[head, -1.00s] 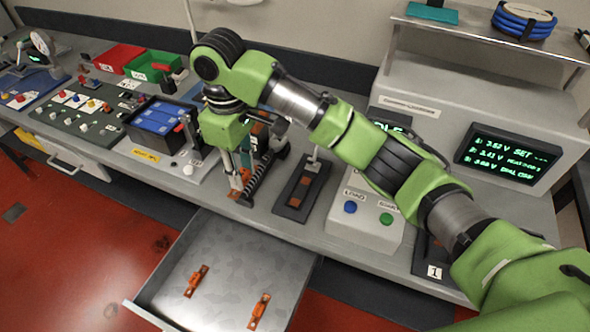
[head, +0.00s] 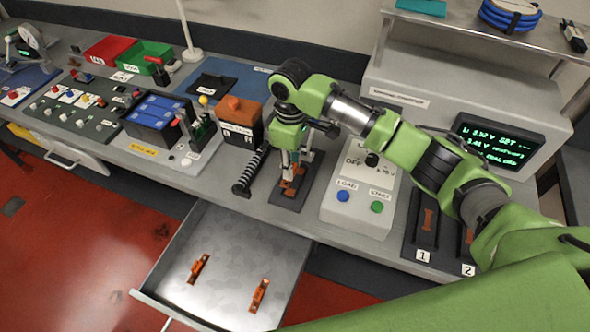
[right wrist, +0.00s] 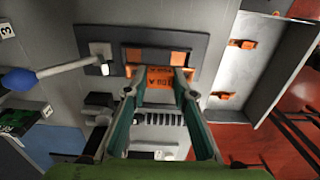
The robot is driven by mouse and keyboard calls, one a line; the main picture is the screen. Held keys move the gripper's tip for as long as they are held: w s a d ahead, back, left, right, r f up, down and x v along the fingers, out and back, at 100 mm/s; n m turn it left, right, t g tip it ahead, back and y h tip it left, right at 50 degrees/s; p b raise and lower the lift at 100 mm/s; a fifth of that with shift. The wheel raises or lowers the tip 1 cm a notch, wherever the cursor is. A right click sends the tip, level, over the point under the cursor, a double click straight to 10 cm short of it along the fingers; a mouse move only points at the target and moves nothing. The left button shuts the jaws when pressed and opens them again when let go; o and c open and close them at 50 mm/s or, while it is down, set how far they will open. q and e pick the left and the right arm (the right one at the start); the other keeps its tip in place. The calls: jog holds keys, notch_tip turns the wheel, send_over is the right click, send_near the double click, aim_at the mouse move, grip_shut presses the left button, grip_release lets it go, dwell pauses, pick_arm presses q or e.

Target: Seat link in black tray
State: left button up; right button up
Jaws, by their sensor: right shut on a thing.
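The black tray (head: 308,180) lies on the bench left of the grey tester box. It also shows in the right wrist view (right wrist: 200,45), with orange pads in its recess. My right gripper (head: 290,172) points down over the tray and is shut on an orange link (right wrist: 154,82), which has dark lettering. In the head view the link (head: 290,187) is mostly hidden by the fingers, low over the tray. I cannot tell whether it touches the tray. My left gripper is not in view.
Below the bench, an open drawer (head: 222,292) holds two more orange links (head: 199,268) (head: 259,295). The tester box (head: 352,207) with buttons stands right.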

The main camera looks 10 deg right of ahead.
aim_at(295, 173)
jog(key=f, duration=0.2)
jog(key=d+f, duration=0.1)
jog(key=f, duration=0.1)
jog(key=shift+w+d+p, duration=0.1)
jog(key=shift+w+p, duration=0.05)
jog(key=shift+p, duration=0.15)
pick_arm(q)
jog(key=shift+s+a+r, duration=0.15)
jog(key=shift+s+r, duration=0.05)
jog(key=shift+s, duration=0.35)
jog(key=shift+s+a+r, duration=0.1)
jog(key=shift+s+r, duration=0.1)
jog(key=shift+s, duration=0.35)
pick_arm(e)
jog(key=shift+f, duration=0.1)
jog(key=shift+f, duration=0.1)
jog(key=o, duration=1.1)
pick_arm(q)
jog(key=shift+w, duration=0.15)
